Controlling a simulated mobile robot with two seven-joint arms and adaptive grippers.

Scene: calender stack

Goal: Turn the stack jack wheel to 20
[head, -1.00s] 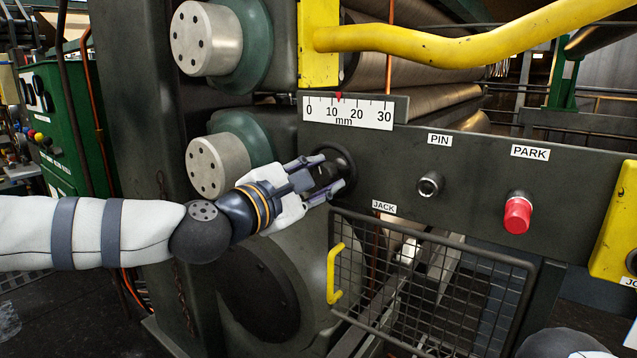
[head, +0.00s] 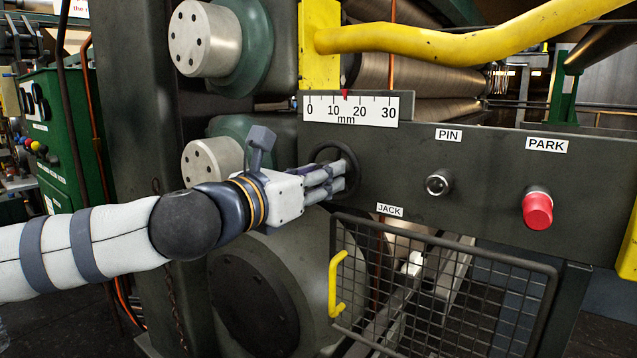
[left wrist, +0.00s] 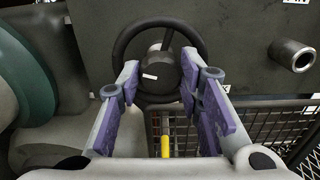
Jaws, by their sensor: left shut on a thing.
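The stack jack wheel (head: 355,153) is a black handwheel on the dark panel, partly hidden by my gripper in the head view. The left wrist view shows its round rim (left wrist: 193,35) and a black hub (left wrist: 158,78) with a white mark. My left gripper (head: 338,178) is shut on the wheel, its fingers on either side of the hub. The white mm scale (head: 350,112) above it runs from 0 to 30. Its red pointer (head: 345,95) stands between 10 and 20, near 14. My right gripper is out of view.
The PIN knob (head: 438,183) and red PARK button (head: 537,209) sit right of the wheel. A mesh guard (head: 460,290) with a yellow handle (head: 336,285) is below.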

